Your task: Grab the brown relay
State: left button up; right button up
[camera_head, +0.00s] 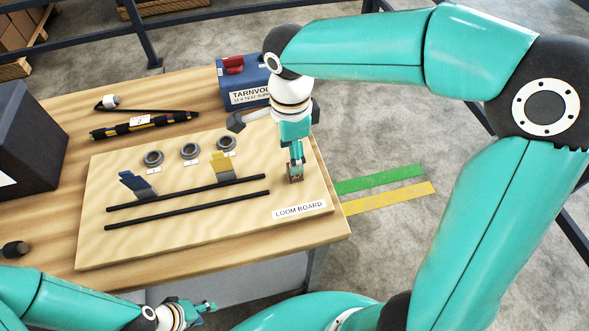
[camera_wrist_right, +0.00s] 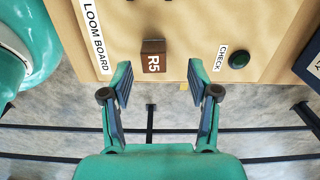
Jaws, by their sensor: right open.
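The brown relay (camera_head: 295,179) stands on the right part of the pale loom board (camera_head: 240,222), close to the LOOM BOARD label. In the right wrist view the relay (camera_wrist_right: 153,55) shows its R5 label, just beyond and between the two fingertips. My right gripper (camera_wrist_right: 159,78) is open and empty, with the relay nearer its left finger. In the head view my right gripper (camera_head: 296,163) points down over the relay and partly covers it. My left gripper (camera_head: 205,307) is at the bottom, off the table's front edge; its jaw opening is unclear.
Blue (camera_head: 137,183) and yellow (camera_head: 221,164) pieces stand at a black rail (camera_head: 187,193) on the board. A blue TARNVOLT box (camera_head: 237,84) stands behind.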

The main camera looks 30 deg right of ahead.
jog(key=f, duration=0.2)
jog(key=s+f, duration=0.1)
jog(key=f, duration=0.1)
jog(key=shift+d+f, duration=0.1)
jog(key=shift+d, duration=0.1)
jog(key=shift+w+f, duration=0.1)
jog(key=shift+f, duration=0.4)
grip_shut()
jog(key=shift+r, duration=0.2)
